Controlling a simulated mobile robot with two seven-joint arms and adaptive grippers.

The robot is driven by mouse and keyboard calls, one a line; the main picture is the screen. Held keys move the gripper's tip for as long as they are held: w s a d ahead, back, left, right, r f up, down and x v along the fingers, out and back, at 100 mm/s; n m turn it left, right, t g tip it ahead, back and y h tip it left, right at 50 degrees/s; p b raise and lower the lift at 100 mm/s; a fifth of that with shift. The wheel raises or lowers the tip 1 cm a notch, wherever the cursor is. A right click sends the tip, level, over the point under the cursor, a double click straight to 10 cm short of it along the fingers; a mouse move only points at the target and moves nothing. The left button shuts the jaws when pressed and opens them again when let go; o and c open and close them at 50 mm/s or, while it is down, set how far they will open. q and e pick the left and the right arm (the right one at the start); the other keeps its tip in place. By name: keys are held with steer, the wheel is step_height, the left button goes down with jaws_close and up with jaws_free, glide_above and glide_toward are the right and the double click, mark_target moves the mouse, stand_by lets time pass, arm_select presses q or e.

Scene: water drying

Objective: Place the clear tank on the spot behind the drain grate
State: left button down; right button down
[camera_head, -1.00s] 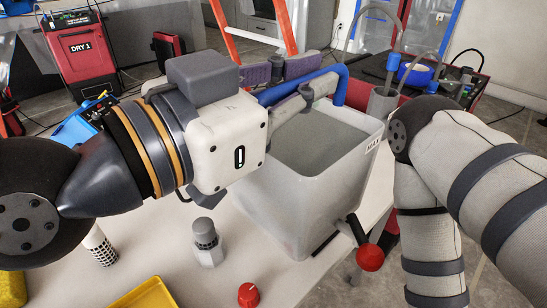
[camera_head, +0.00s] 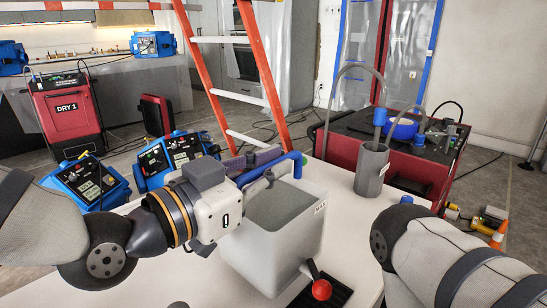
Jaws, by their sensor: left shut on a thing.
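The clear tank (camera_head: 265,250) is a pale, translucent open-topped box with a blue bar (camera_head: 272,168) along its far rim and a red-knobbed valve low on its front right. It is upright over the white table; I cannot tell whether its base touches the surface. My left gripper (camera_head: 267,173) is shut at the far rim, around the blue bar. The black drain grate (camera_head: 334,295) shows low in view, beside the tank's lower right and partly under the red knob (camera_head: 321,290). My right arm comes in from the right; its gripper is out of view.
A grey cup (camera_head: 371,170) with a hose stands behind the tank to the right. Blue devices (camera_head: 88,183) and a red dryer (camera_head: 66,113) are at the left. An orange ladder (camera_head: 262,65) stands behind. White table (camera_head: 352,235) is bare right of the tank.

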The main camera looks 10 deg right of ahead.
arm_select(q)
steer(key=shift+w+f, duration=0.15)
steer(key=shift+w, duration=0.2)
steer(key=shift+w+f+b, duration=0.1)
steer(key=shift+f+b, duration=0.2)
steer(key=shift+f, duration=1.4)
